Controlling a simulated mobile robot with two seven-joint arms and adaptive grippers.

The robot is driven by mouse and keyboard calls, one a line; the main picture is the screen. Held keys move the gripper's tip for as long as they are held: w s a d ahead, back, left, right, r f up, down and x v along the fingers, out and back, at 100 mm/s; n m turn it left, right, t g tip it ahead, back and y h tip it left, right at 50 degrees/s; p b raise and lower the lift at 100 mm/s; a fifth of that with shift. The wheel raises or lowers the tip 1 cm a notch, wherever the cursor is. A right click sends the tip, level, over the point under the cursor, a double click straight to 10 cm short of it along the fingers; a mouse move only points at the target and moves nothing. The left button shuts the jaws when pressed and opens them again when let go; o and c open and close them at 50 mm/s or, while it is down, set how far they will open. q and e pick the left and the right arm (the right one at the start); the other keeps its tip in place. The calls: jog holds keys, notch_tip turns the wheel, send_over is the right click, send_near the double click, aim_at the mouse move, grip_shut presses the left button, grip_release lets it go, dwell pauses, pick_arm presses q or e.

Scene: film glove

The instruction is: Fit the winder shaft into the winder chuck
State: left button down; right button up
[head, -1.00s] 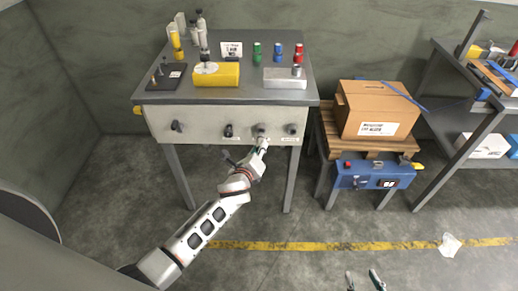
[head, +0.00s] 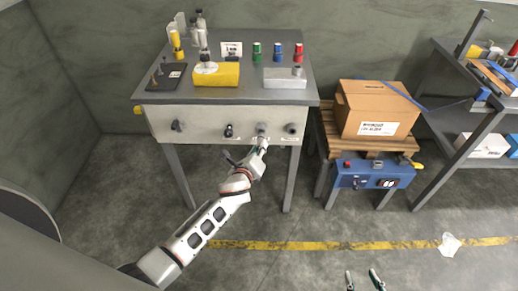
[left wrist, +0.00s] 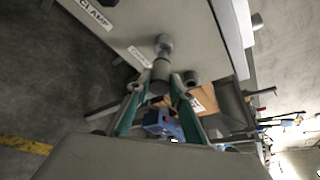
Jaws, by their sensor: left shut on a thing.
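My left gripper (head: 262,146) is in front of the table's front panel, just below a grey fitting (head: 262,129). In the left wrist view its green-padded fingers (left wrist: 160,88) are closed on a grey cylindrical piece (left wrist: 159,78), which looks like the winder shaft. The piece lines up with a round grey fitting (left wrist: 164,43) on the panel, which looks like the winder chuck. They appear to meet, but how deep the shaft sits is hidden. My right gripper (head: 364,280) shows at the bottom edge of the head view, its two fingertips apart with nothing between them.
The panel has other knobs, including a dark one (head: 229,130) and a grey one (head: 291,128) close to the gripper. The grey table (head: 250,96) carries a yellow block (head: 218,78) and a silver block (head: 284,80). A cardboard box (head: 375,108) stands to the right.

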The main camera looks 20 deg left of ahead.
aim_at(258, 145)
pick_arm(q)
jog(key=shift+w+a, duration=0.25)
jog(key=shift+w, duration=0.6)
jog(key=shift+w+a, duration=0.25)
jog(key=shift+w, duration=0.6)
jog(key=c, duration=1.7)
grip_release()
jog(key=shift+s, duration=0.1)
jog(key=v, duration=1.2)
jog(key=s+f+n+g+h, duration=0.1)
jog(key=s+f+n, duration=0.4)
jog(key=s+n, duration=0.6)
jog(key=s+f+n+g+h, duration=0.2)
jog(key=s+f+n, duration=0.4)
jog(key=s+n, duration=0.6)
jog(key=shift+s+d+f+g, duration=0.3)
jog(key=shift+d+g, duration=0.1)
